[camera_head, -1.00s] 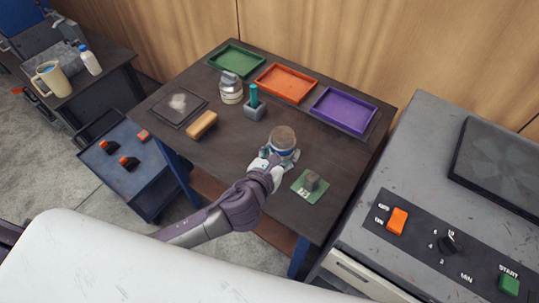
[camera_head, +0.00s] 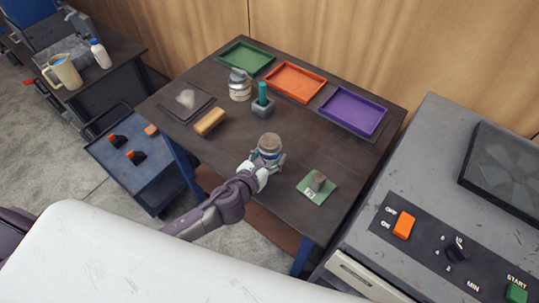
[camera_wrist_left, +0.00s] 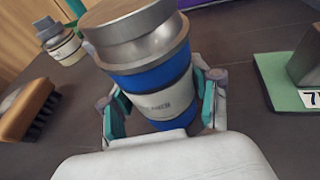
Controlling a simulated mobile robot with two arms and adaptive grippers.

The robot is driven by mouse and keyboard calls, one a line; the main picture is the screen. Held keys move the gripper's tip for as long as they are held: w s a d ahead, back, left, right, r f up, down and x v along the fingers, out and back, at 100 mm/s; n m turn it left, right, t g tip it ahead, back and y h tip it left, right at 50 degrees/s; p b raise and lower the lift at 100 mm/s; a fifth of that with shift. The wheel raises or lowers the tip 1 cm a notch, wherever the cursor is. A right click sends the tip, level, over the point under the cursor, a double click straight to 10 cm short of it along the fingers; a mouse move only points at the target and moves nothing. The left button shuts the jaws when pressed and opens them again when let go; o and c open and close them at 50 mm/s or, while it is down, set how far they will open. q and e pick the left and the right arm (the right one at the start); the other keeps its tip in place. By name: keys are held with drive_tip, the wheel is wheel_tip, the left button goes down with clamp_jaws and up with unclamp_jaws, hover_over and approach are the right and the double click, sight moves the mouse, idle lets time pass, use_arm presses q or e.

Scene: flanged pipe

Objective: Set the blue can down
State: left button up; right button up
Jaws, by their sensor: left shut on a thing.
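The blue can (camera_head: 268,148) has a metal top and a pale label band. In the head view it is near the front middle of the dark table (camera_head: 330,158). My left gripper (camera_head: 264,165) is shut around its sides. In the left wrist view the can (camera_wrist_left: 150,75) stands between the teal finger pads of the gripper (camera_wrist_left: 160,108), slightly tilted in the picture. Whether its base touches the table is hidden by the gripper. My right gripper is not in view.
A green card with a grey block (camera_head: 317,187) lies right of the can. A brush (camera_head: 210,122), a pale can (camera_head: 240,85) and a teal-handled tool in a holder (camera_head: 262,102) are behind left. Green (camera_head: 222,58), orange (camera_head: 292,97) and purple (camera_head: 350,130) trays line the back.

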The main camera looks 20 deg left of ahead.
use_arm(q)
drive_tip(key=shift+f, duration=0.1)
drive_tip(key=o, duration=1.5)
drive_tip(key=shift+c, duration=0.2)
drive_tip(key=b+v, duration=0.1)
drive_tip(key=v, duration=1)
drive_tip(key=shift+s, duration=0.1)
drive_tip(key=shift+s+a+r, duration=0.1)
drive_tip(key=shift+s+r, duration=0.25)
drive_tip(key=shift+s, duration=0.05)
